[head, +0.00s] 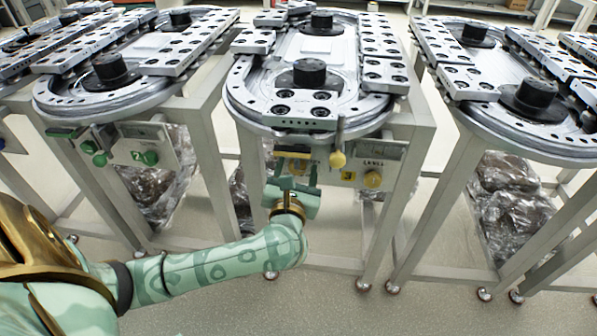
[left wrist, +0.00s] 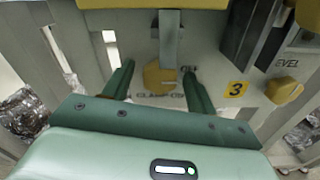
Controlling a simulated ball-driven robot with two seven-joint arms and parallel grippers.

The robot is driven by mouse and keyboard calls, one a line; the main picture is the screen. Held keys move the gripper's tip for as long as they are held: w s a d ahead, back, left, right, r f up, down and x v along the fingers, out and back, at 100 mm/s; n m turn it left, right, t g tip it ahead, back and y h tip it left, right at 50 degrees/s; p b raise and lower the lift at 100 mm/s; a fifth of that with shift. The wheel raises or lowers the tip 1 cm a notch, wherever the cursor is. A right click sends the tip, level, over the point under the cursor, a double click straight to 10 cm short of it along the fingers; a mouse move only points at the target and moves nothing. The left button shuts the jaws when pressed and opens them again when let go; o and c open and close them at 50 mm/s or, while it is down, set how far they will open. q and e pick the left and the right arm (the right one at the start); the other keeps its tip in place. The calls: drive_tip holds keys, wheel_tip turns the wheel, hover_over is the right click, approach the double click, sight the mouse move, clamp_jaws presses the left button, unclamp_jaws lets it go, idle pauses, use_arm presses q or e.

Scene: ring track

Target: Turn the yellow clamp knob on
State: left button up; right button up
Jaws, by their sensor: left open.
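The yellow clamp knob (left wrist: 158,78) is on a pale panel in the left wrist view, with partly readable "CLAMP" lettering below it. In the head view it shows partly (head: 298,167) under the front of the middle ring track. My left gripper (left wrist: 159,82) is open and empty, its green fingers on either side of the knob in the picture. In the head view the gripper (head: 297,172) points up at the panel. I cannot tell whether the fingers reach around the knob. My right gripper is in neither view.
A second yellow knob, marked "LEVEL" (left wrist: 284,90), sits to the right beside a yellow "3" label (left wrist: 237,89). A yellow ball-like knob (head: 337,160) hangs under the track's front edge. Metal table legs stand either side. A neighbouring station with green knobs (head: 150,158) is left.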

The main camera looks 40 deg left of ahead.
use_arm(q)
drive_tip(key=c, duration=1)
